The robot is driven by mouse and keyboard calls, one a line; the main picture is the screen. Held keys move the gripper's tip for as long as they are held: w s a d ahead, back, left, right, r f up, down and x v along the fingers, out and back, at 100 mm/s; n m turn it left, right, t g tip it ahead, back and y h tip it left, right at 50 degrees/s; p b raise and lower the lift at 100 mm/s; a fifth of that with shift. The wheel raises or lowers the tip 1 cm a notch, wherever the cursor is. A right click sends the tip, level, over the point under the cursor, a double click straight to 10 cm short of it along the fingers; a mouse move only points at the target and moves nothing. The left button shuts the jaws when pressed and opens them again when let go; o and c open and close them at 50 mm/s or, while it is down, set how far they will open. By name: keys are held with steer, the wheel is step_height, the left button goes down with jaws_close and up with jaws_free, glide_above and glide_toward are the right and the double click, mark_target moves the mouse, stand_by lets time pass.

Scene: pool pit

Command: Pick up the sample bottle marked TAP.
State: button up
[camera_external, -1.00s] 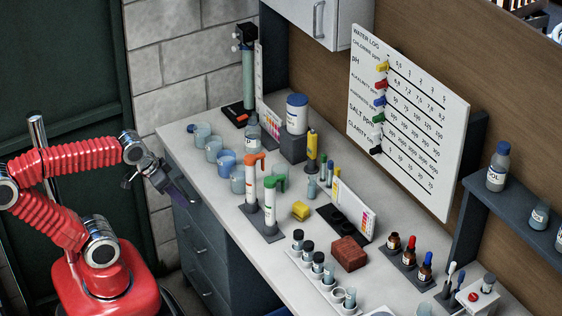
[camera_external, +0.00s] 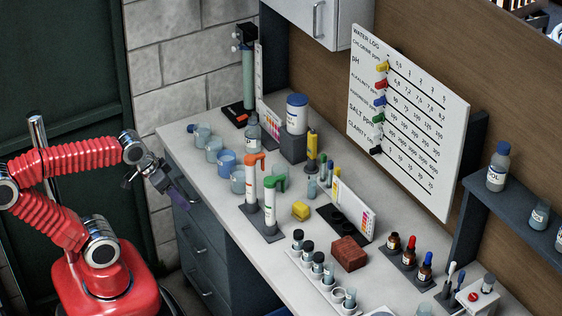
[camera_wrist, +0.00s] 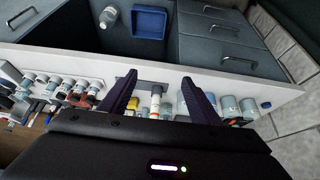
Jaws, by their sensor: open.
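I cannot read TAP on any bottle. A clear bottle with a grey cap and pale label (camera_external: 252,132) stands upright at the back of the bench, behind the beakers. A similar bottle (camera_external: 496,168) stands on the right wall shelf. In the wrist view a small white-labelled bottle (camera_wrist: 108,17) shows beyond the bench edge, beside a blue tray. My gripper (camera_external: 183,197) is open and empty in front of the bench's left end, apart from all bottles. Its two dark fingers (camera_wrist: 158,82) show in the wrist view, with bench items between and behind them.
Several beakers (camera_external: 213,148) line the bench's left side. Two tall tubes with orange and green tops (camera_external: 252,190) stand near the front edge. Drawers (camera_external: 205,255) are below; the blue tray (camera_wrist: 150,22) is empty.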

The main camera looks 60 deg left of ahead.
steer(key=shift+o, duration=0.8)
steer(key=w+a+n+t+y, duration=0.3)
steer(key=w+a+t+y, duration=0.1)
steer(key=w+a, duration=1.45)
steer(key=t+h, duration=0.2)
glide_toward(248, 138)
steer(key=s, duration=0.3)
steer(key=shift+w+d+r+m, duration=0.2)
steer(key=shift+r+m, duration=0.15)
steer(key=shift+m, duration=0.05)
steer(key=shift+r+x, duration=0.2)
steer(key=shift+x, duration=4.15)
